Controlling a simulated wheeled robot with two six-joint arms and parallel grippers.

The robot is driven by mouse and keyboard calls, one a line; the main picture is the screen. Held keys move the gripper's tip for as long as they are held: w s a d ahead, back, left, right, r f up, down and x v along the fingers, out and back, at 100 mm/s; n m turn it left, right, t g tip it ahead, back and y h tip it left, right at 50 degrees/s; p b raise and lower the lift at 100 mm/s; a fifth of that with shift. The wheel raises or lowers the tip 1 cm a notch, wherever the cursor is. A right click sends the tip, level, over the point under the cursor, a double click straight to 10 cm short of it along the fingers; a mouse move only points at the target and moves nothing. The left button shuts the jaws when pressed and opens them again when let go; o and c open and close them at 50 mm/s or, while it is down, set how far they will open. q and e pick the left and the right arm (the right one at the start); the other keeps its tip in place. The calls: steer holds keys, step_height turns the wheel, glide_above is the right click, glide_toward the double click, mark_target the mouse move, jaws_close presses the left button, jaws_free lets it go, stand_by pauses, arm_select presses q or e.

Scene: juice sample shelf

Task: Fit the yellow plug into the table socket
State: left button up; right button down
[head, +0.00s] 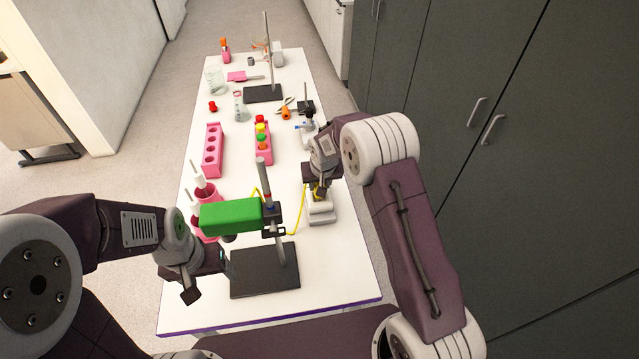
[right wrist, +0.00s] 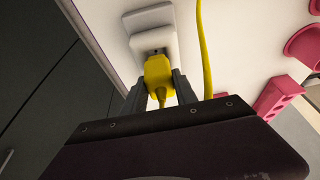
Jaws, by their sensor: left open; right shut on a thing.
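The yellow plug (right wrist: 157,72) is between the two fingers of my right gripper (right wrist: 160,90), with its cable running back from it. In the head view my right gripper (head: 320,192) is low over the white table socket (head: 322,213) at the table's right side. In the right wrist view the socket (right wrist: 152,42) lies straight ahead of the plug, with a dark opening at the plug's front end. I cannot tell whether the plug is inside the opening. My left gripper (head: 208,281) is open and empty, beside the black stand base.
A green device (head: 231,215) on a stand with a black base (head: 264,281) occupies the near middle. The yellow cable (head: 291,233) runs between stand and socket. Pink racks (head: 213,151) and another stand (head: 262,94) are farther back. The near right corner is clear.

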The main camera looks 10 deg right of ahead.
steer(key=shift+f+b, duration=0.95)
steer(key=shift+f, duration=0.15)
stand_by(0.9)
steer(key=c, duration=0.9)
jaws_free()
steer(key=b+v, duration=0.2)
steer(key=v, duration=0.7)
steer(key=shift+d, duration=0.1)
